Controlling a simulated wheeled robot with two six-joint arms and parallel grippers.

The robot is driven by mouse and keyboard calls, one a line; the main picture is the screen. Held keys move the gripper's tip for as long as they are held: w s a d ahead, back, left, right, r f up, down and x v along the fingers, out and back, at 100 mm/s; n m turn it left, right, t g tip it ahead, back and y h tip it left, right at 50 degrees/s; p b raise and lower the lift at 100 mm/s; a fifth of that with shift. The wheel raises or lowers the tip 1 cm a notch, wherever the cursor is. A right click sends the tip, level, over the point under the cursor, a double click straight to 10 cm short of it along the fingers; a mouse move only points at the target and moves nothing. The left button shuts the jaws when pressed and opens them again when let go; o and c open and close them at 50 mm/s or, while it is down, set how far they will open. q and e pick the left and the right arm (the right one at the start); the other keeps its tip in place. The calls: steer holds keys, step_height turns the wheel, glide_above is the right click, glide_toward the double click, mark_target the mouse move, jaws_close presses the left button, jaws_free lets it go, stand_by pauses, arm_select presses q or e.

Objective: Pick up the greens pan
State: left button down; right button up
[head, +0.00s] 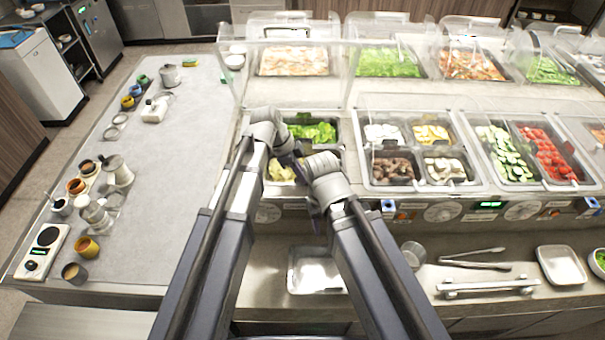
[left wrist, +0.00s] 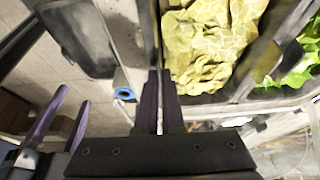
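A pan of bright green leaves, the greens pan (head: 312,132), sits in the counter well beyond my grippers. Its leaves (left wrist: 300,62) show at the right edge of the left wrist view. A pan of yellowish food (head: 281,170) sits nearer, partly hidden by my arms, and fills the upper middle of the left wrist view (left wrist: 210,45). My left gripper (left wrist: 160,80) has its fingers close together, beside the yellowish pan's wall; I cannot tell whether a rim lies between them. My right gripper (left wrist: 58,112) is open and empty, with its purple fingers apart, near the counter's front.
Pans of other food (head: 390,168) stand to the right under clear guards (head: 300,80). A metal tray (head: 313,272), tongs (head: 475,264) and a white tray (head: 561,266) lie on the lower shelf. The grey worktop (head: 180,170) at left is mostly clear, with cups along its left edge.

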step_height(320, 180, up, 10)
steer(key=p, duration=0.9)
steer(key=shift+p, duration=0.4)
steer(key=shift+f, duration=0.1)
